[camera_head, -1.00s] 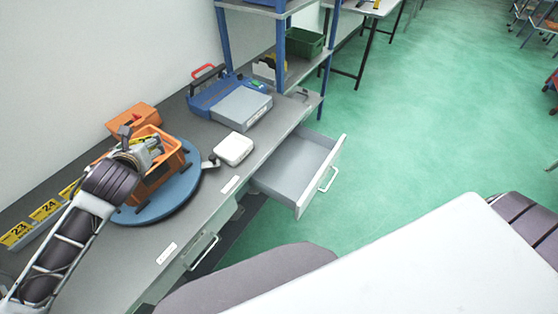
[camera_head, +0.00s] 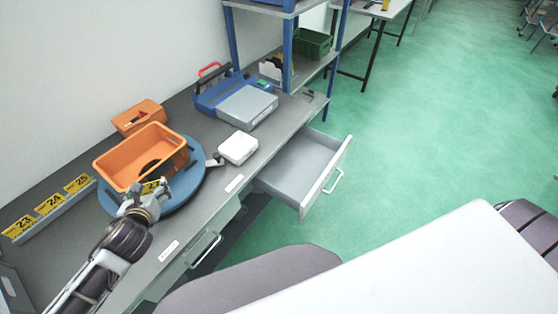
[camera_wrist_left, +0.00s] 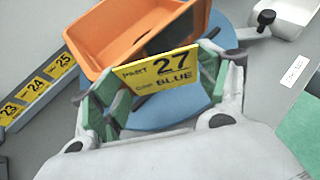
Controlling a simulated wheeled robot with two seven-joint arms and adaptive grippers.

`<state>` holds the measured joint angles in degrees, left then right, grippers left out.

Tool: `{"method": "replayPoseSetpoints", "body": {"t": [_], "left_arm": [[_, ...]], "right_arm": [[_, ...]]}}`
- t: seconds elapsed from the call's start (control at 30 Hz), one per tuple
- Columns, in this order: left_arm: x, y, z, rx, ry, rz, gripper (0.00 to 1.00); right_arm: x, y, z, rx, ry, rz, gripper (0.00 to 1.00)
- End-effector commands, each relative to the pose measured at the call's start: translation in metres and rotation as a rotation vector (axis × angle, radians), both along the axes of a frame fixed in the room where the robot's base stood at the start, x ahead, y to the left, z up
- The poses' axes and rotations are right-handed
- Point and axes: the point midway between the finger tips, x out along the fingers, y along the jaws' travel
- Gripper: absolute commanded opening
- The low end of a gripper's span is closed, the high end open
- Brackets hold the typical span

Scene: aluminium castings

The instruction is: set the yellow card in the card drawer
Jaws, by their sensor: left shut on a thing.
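My left gripper (camera_head: 150,190) is shut on a yellow card (camera_wrist_left: 163,71), which reads "PART 27 COLOR BLUE" in the left wrist view. The card also shows small in the head view (camera_head: 151,186). The gripper holds it upright at the near side of the orange bin (camera_head: 124,178). The open drawer (camera_head: 291,166) to the right is pulled out from under the bench and looks empty. Whether it is the card drawer I cannot tell, as its label is too small to read. My right gripper does not show.
The orange bin sits on a blue round turntable (camera_head: 186,188). A rack of yellow cards 23, 24 and 25 (camera_head: 49,204) lies left. A white box (camera_head: 238,147) and a blue-grey device (camera_head: 245,105) stand behind. A closed drawer (camera_head: 203,248) is at the bench front.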

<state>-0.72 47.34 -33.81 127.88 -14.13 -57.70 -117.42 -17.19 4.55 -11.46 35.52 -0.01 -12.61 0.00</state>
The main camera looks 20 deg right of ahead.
Motion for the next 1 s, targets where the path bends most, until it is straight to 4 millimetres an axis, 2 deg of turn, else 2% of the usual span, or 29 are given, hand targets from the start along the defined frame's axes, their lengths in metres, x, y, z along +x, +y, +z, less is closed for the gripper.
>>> {"method": "replayPoseSetpoints", "body": {"t": [0.07, 0.2, 0.4, 1.0], "left_arm": [[-0.008, 0.001, -0.013, 0.000, 0.004, -0.001, 0.62], [-0.017, 0.003, -0.025, 0.000, 0.003, -0.001, 0.62], [-0.024, 0.003, -0.035, 0.000, 0.001, -0.001, 0.62], [-0.034, 0.003, -0.047, 0.000, 0.000, -0.001, 0.62]], "right_arm": [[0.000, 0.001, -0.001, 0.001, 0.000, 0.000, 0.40], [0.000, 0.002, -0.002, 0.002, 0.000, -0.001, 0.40], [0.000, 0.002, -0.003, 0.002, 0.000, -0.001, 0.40], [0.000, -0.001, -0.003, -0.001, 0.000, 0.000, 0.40]]}}
